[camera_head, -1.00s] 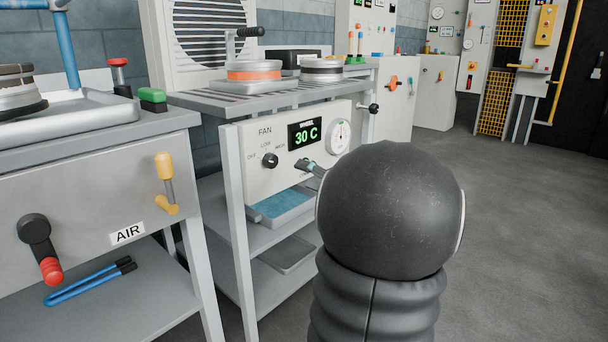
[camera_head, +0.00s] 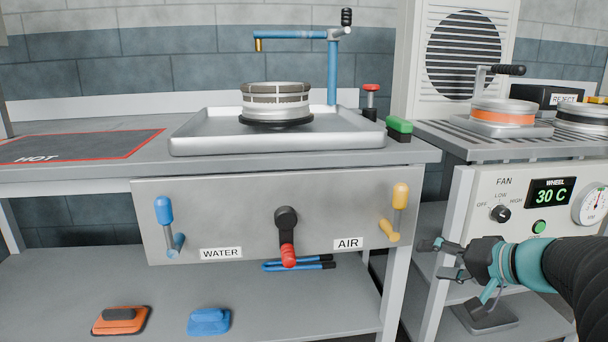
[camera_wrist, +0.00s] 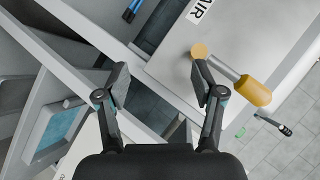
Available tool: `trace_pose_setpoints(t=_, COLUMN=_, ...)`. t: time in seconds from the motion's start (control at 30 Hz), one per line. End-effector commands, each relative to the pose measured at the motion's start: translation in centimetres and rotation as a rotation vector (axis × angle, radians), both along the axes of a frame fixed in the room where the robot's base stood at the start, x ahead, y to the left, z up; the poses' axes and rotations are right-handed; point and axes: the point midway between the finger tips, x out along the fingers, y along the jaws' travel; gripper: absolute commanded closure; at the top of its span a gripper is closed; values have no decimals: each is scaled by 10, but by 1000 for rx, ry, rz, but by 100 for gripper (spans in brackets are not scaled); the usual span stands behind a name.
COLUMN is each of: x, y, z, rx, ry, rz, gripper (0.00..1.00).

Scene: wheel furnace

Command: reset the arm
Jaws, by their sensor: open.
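My gripper (camera_head: 445,258) is at the right in the head view, in front of the gap between the sink bench and the fan unit. Its fingers point left, level with the lower front of the bench panel. In the wrist view my gripper (camera_wrist: 160,85) shows two fingers spread apart with nothing between them. The yellow air lever (camera_head: 399,200) is left of and above the fingertips in the head view. In the wrist view the yellow lever (camera_wrist: 250,88) appears beyond the right finger. I cannot tell whether they touch.
The bench panel has a blue water lever (camera_head: 165,220) and a black crank with a red knob (camera_head: 287,235). A wheel (camera_head: 276,103) sits in the tray (camera_head: 190,140). The fan unit (camera_head: 520,190), reading 30 C, is close beside my arm.

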Motion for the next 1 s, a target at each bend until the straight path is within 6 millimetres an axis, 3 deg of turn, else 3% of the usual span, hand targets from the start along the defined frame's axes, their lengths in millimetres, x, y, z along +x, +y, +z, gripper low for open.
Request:
trace_pose_setpoints(t=0.03, x=-11, y=31, z=5, rx=-42, ry=54, rz=56, gripper=32)
trace_pose_setpoints(t=0.1, x=-30, y=63, z=1, rx=-103, ry=133, rz=116, gripper=32)
trace_pose_setpoints(t=0.2, x=-59, y=97, z=-5, rx=-208, ry=229, rz=182, gripper=32)
trace_pose_setpoints(t=0.33, x=-98, y=125, z=-10, rx=-367, ry=315, rz=241, gripper=32)
trace_pose_setpoints(t=0.6, x=-161, y=138, z=-6, rx=-707, ry=350, rz=281, gripper=32)
trace_pose_setpoints(t=0.73, x=-174, y=134, z=-2, rx=-813, ry=323, rz=273, gripper=32)
trace_pose_setpoints(t=1.0, x=-179, y=131, z=0, rx=-871, ry=301, rz=263, gripper=32)
